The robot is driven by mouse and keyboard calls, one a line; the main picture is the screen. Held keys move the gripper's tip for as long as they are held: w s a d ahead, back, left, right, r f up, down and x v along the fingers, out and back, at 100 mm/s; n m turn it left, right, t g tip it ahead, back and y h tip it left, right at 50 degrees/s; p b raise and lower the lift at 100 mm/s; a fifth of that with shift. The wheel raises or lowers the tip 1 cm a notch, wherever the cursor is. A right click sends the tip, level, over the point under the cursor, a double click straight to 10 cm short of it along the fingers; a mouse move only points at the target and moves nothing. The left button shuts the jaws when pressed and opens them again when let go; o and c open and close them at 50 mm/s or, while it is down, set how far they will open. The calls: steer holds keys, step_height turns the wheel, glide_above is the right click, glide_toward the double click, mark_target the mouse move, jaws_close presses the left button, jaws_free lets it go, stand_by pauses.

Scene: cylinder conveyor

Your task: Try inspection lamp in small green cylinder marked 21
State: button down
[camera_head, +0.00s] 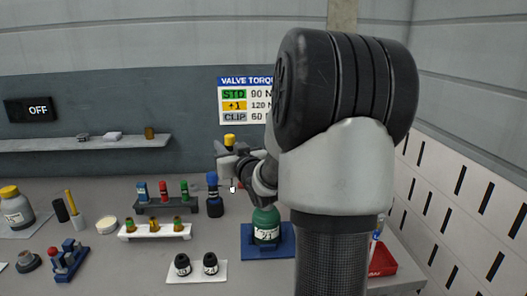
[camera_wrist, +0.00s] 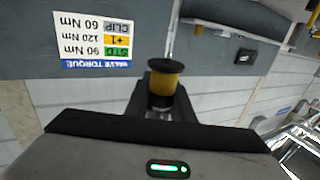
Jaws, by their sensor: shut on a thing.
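The small green cylinder (camera_head: 265,218) stands upright on a blue base (camera_head: 287,243); its white label appears to read 21. My gripper (camera_head: 228,152) is shut on a yellow-bodied tool, apparently the inspection lamp (camera_head: 229,139). A thin stem with a pale tip shows below the gripper in the head view. In the wrist view the lamp (camera_wrist: 163,84) sits between the dark fingers, with a thin stem pointing away. My gripper is above and left of the green cylinder, apart from it. The cylinder's mouth is partly hidden by my arm.
A blue bottle-like item (camera_head: 214,198) stands left of the cylinder. Racks with coloured fittings (camera_head: 164,207) and a white plate (camera_head: 206,277) with two black knobs lie nearby. A red tray (camera_head: 383,262) is at right. A valve torque sign (camera_head: 246,100) hangs behind.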

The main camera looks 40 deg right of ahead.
steer(key=s+d+r+m+h+b, duration=0.2)
steer(key=s+d, duration=0.3)
steer(key=d, duration=0.5)
step_height(320, 180, down, 6)
steer(key=b, duration=0.5)
steer(key=shift+w+a+g, duration=0.2)
steer(key=shift+w+g, duration=0.1)
steer(key=shift+f+b, duration=2.45)
steer(key=shift+f, duration=0.35)
steer(key=shift+r, duration=0.15)
step_height(320, 180, up, 10)
steer(key=p, duration=0.7)
stand_by(1.0)
stand_by(0.8)
